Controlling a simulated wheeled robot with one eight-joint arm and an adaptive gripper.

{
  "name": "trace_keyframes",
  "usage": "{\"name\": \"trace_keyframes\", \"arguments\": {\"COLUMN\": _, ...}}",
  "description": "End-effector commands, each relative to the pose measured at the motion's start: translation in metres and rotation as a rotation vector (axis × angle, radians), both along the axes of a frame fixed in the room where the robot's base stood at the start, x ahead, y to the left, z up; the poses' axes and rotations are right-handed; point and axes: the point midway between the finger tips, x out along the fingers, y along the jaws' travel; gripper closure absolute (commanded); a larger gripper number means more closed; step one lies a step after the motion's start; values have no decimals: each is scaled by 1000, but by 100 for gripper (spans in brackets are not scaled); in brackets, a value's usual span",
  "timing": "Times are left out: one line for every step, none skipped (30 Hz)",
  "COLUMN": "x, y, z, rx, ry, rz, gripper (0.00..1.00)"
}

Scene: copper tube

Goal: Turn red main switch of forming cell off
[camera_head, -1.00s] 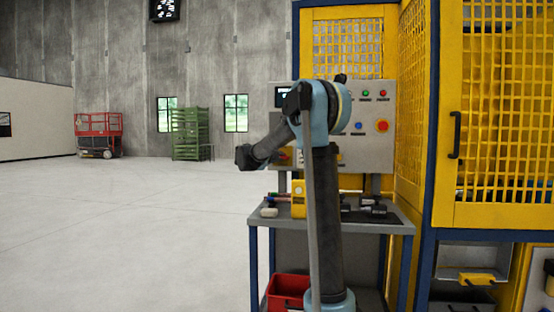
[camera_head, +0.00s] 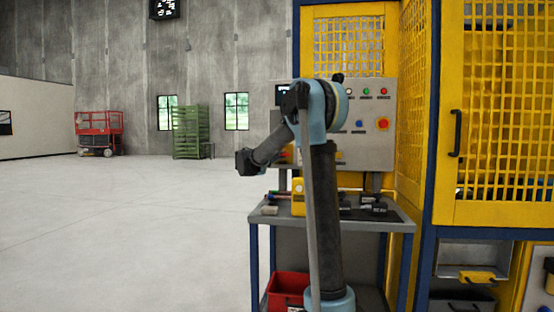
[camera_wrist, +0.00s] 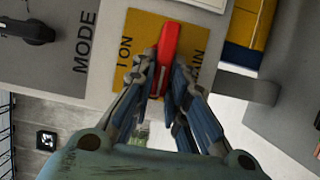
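The red main switch (camera_wrist: 168,45) is a long red handle on a yellow plate (camera_wrist: 142,32) in the wrist view. The plate carries the lettering "I ON" on one side and a partly covered word ending in "IN" on the other. My gripper (camera_wrist: 165,75) has its fingers on either side of the handle's near end, close together, and appears closed on it. In the head view, the grey control panel (camera_head: 365,152) stands behind my arm, which hides my gripper and most of the switch.
A black knob (camera_wrist: 28,30) marked "MODE" sits beside the switch plate. The panel also bears a red button on yellow (camera_head: 383,124). A grey bench (camera_head: 400,226) with small tools stands below. The yellow mesh cage (camera_head: 500,110) is at right; open floor (camera_head: 130,230) lies at left.

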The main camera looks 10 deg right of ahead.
Motion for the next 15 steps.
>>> {"name": "trace_keyframes", "arguments": {"x": 0, "y": 2, "z": -3, "rx": 4, "ry": 2, "rz": 5, "gripper": 75}}
{"name": "trace_keyframes", "arguments": {"x": 0, "y": 2, "z": -2, "rx": 4, "ry": 2, "rz": 4, "gripper": 69}}
{"name": "trace_keyframes", "arguments": {"x": 0, "y": 2, "z": -2, "rx": 4, "ry": 2, "rz": 4, "gripper": 67}}
{"name": "trace_keyframes", "arguments": {"x": 0, "y": 2, "z": -2, "rx": 3, "ry": 1, "rz": 3, "gripper": 67}}
{"name": "trace_keyframes", "arguments": {"x": 0, "y": 2, "z": -2, "rx": 3, "ry": 1, "rz": 3, "gripper": 67}}
{"name": "trace_keyframes", "arguments": {"x": 0, "y": 1, "z": -1, "rx": 3, "ry": 1, "rz": 3, "gripper": 67}}
{"name": "trace_keyframes", "arguments": {"x": 0, "y": 1, "z": -1, "rx": 3, "ry": 0, "rz": 2, "gripper": 67}}
{"name": "trace_keyframes", "arguments": {"x": 0, "y": 1, "z": -1, "rx": 2, "ry": 1, "rz": 2, "gripper": 67}}
{"name": "trace_keyframes", "arguments": {"x": 0, "y": 1, "z": -1, "rx": 2, "ry": 1, "rz": 2, "gripper": 67}}
{"name": "trace_keyframes", "arguments": {"x": 0, "y": 1, "z": -1, "rx": 2, "ry": 1, "rz": 1, "gripper": 67}}
{"name": "trace_keyframes", "arguments": {"x": 0, "y": 1, "z": -1, "rx": 2, "ry": 1, "rz": 1, "gripper": 67}}
{"name": "trace_keyframes", "arguments": {"x": -1, "y": 1, "z": -1, "rx": 1, "ry": 0, "rz": 1, "gripper": 67}}
{"name": "trace_keyframes", "arguments": {"x": -1, "y": 1, "z": -1, "rx": 1, "ry": 0, "rz": 1, "gripper": 67}}
{"name": "trace_keyframes", "arguments": {"x": -2, "y": 2, "z": -1, "rx": 1, "ry": 0, "rz": 2, "gripper": 67}}
{"name": "trace_keyframes", "arguments": {"x": -4, "y": 4, "z": -1, "rx": 1, "ry": 0, "rz": 2, "gripper": 67}}
